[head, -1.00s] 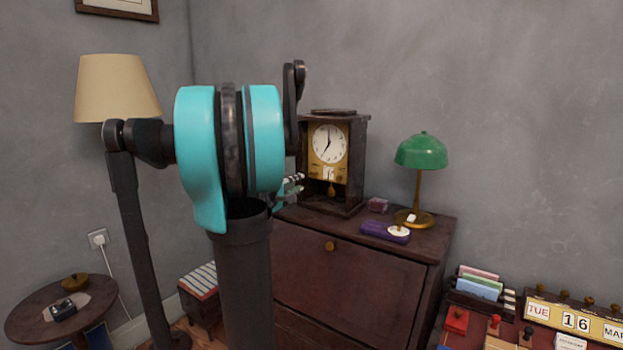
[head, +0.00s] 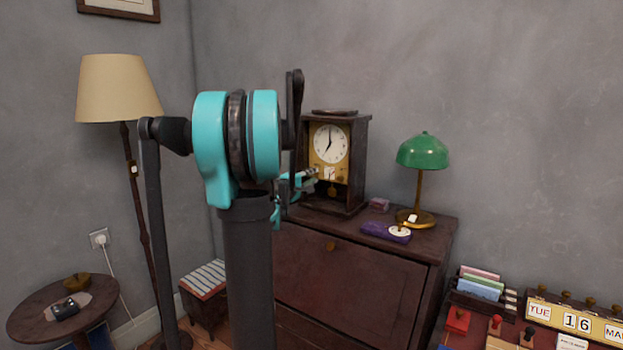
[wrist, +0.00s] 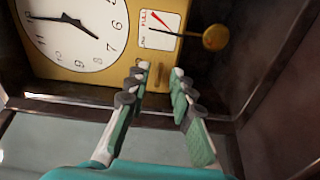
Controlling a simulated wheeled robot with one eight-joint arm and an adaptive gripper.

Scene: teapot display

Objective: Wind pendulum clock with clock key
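The pendulum clock (head: 362,150) stands on top of a dark wooden cabinet in the head view, with a white dial (head: 330,143) and a gold front plate. The wrist view shows the dial (wrist: 75,30) turned, a small FULL/LOW gauge (wrist: 160,30) with a red mark, and the gold pendulum bob (wrist: 215,37). My gripper (wrist: 157,76) is in front of the clock's gold plate, fingers apart. A small gold piece (wrist: 158,71) shows between the fingertips, seemingly untouched; I cannot tell whether it is the clock key or part of the clock. My gripper (head: 312,176) is partly hidden by my arm in the head view.
The cabinet (head: 350,275) also holds a purple box (head: 378,231), a small reddish box (head: 380,204) and a green lamp (head: 422,152). The clock's dark case side (wrist: 275,60) stands close to the right of my fingers in the wrist view.

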